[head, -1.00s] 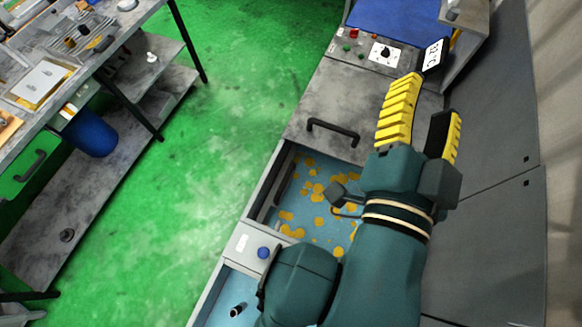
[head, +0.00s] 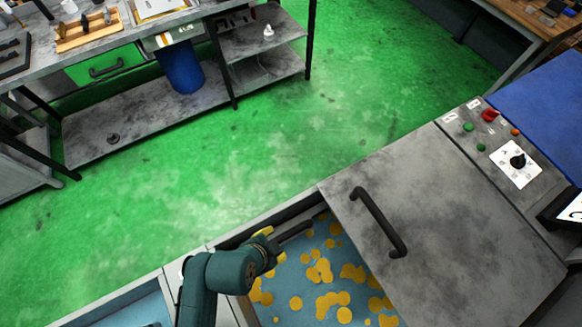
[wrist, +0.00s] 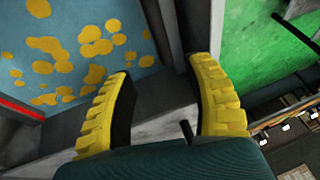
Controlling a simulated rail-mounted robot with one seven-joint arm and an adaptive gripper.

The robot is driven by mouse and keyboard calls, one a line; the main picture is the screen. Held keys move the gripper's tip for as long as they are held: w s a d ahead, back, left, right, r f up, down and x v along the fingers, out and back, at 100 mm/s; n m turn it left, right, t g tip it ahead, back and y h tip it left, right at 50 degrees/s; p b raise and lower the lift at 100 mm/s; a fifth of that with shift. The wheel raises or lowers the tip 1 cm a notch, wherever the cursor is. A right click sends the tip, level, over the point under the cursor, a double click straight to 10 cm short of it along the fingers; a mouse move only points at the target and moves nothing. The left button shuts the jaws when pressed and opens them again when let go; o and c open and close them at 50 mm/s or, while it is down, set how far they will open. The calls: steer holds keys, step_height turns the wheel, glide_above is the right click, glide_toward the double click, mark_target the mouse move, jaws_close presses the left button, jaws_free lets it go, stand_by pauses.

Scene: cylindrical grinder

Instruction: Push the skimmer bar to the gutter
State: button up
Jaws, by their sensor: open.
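The coolant tank (head: 300,285) has a blue surface with yellow oil patches (head: 323,270). A dark bar, which looks like the skimmer bar (head: 296,230), lies along the tank's upper-left side in the head view. A dark channel, probably the gutter (head: 306,209), runs beside it by the wall. My gripper (wrist: 161,70) is open, its yellow fingers spread over the tank's edge in the wrist view. A small dark post (wrist: 187,130) shows between the fingers; I cannot tell whether it belongs to the bar.
A grey cover (head: 440,220) with a black handle (head: 378,222) lies over the tank's right part. A control panel (head: 500,145) is beyond it. The green floor (head: 270,150) is clear up to a workbench (head: 165,40) with a blue bin (head: 180,68) below.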

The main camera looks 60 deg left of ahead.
mark_target(287, 236)
steer(key=b+x, duration=0.2)
steer(key=x, duration=1.2)
steer(key=shift+w+f, duration=0.2)
steer(key=shift+f, duration=0.15)
jaws_close()
steer(key=shift+s, duration=0.1)
